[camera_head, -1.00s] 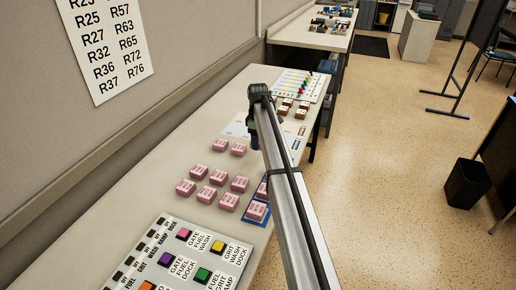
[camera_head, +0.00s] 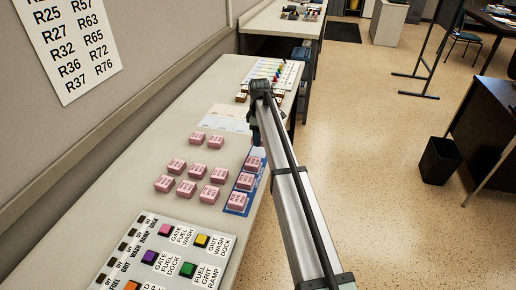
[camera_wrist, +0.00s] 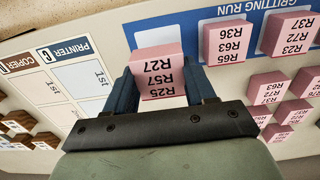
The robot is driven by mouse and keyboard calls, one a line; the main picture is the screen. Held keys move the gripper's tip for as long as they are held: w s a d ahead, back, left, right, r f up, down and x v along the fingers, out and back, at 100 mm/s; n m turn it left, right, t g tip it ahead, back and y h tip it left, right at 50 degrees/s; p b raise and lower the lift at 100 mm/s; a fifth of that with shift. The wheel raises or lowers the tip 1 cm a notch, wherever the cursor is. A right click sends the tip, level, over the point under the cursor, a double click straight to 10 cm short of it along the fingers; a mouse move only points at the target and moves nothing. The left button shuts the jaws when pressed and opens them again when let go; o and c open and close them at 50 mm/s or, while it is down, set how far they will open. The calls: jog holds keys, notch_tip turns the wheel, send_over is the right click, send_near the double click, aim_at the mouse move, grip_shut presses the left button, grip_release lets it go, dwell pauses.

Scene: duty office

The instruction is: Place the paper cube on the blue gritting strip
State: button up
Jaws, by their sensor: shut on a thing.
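My gripper (camera_wrist: 161,76) is shut on a pink paper cube (camera_wrist: 156,62) marked R25 R57 R27, its print upside down in the wrist view. The held cube overlaps a white patch on the blue gritting strip (camera_wrist: 206,14); whether it touches is not clear. A pink cube marked R36 R63 R65 (camera_wrist: 229,42) and another marked R37 R72 R23 (camera_wrist: 290,35) sit on the strip to the right.
Several loose pink cubes (camera_head: 191,187) lie left of the strip. A panel of coloured buttons (camera_head: 198,220) is at the near end of the table (camera_head: 120,175). Printed cards (camera_wrist: 82,80) and brown cubes (camera_wrist: 18,122) lie beyond the pink cubes.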

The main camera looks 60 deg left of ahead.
aim_at(259, 152)
jog(key=shift+f, duration=2.4)
jog(key=shift+f, duration=0.1)
jog(key=o, duration=1)
jog(key=shift+o, duration=0.2)
notch_tip(259, 152, up, 12)
jog(key=shift+r, duration=0.1)
